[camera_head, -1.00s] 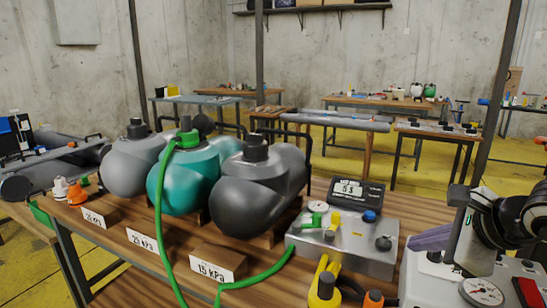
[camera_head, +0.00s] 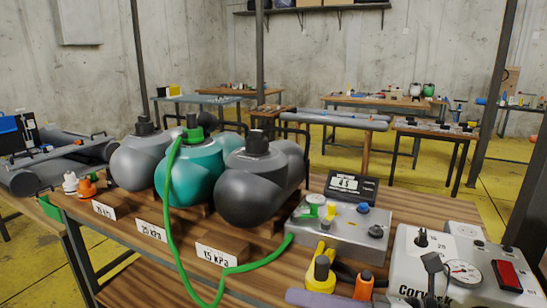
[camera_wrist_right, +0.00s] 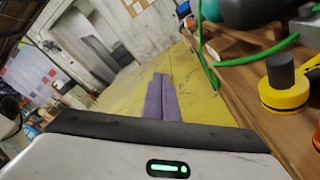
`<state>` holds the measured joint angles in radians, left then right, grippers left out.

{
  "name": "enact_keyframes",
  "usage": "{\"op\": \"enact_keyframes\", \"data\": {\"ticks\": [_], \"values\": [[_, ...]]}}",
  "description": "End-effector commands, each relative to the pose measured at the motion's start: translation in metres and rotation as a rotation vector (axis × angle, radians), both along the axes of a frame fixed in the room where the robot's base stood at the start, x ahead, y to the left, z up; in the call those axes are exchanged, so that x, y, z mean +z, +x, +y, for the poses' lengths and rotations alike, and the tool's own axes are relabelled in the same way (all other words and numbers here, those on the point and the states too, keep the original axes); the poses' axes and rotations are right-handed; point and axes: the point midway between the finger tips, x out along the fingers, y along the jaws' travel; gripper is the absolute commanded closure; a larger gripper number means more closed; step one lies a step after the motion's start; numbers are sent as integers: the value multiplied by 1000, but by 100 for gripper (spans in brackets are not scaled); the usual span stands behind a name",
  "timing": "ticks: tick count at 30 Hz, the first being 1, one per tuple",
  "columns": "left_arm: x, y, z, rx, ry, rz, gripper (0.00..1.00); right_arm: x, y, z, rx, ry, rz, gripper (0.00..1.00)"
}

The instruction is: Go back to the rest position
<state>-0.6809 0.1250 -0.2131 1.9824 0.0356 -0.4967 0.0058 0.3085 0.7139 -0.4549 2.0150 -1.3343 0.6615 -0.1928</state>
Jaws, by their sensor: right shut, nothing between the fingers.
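My right gripper (camera_head: 300,297) shows only as purple fingers low in the head view, near the bottom edge, in front of the table's front part. In the right wrist view the gripper's two purple fingers (camera_wrist_right: 161,98) lie side by side, shut with nothing between them. They point over the yellow floor, to the left of the wooden table edge. The rest of the right arm is out of the head view. My left gripper is not in view.
The wooden table (camera_head: 420,205) carries grey, teal (camera_head: 188,172) and dark (camera_head: 250,190) inflatable parts, a metal valve box (camera_head: 340,235) and a white gauge box (camera_head: 440,275). A green hose (camera_head: 240,268) hangs by the front. A yellow-and-black fitting (camera_wrist_right: 283,92) stands near the gripper.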

Motion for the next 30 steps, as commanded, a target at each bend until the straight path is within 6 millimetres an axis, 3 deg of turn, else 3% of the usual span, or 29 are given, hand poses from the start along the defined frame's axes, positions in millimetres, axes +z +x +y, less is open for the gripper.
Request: {"op": "enact_keyframes", "data": {"ticks": [2, 5, 7, 10, 15, 19, 24, 30], "values": [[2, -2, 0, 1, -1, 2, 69, 2, 1, 2, -97, 318, 241, 100], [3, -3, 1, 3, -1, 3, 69, -16, 16, -23, -276, 679, 555, 100], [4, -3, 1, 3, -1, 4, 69, -53, 23, -49, -433, 907, 790, 100], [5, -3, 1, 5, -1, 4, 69, -123, 16, -82, -662, 1163, 1094, 100], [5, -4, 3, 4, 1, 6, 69, -237, -39, -109, -1004, 1439, 1505, 100], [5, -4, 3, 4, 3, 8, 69, -299, -94, -112, -1219, 1570, 1747, 100], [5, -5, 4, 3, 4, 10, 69, -340, -147, -106, -1390, 1656, 1934, 100], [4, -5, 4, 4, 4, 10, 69, -351, -163, -103, -1439, 1677, 1990, 100]]}}
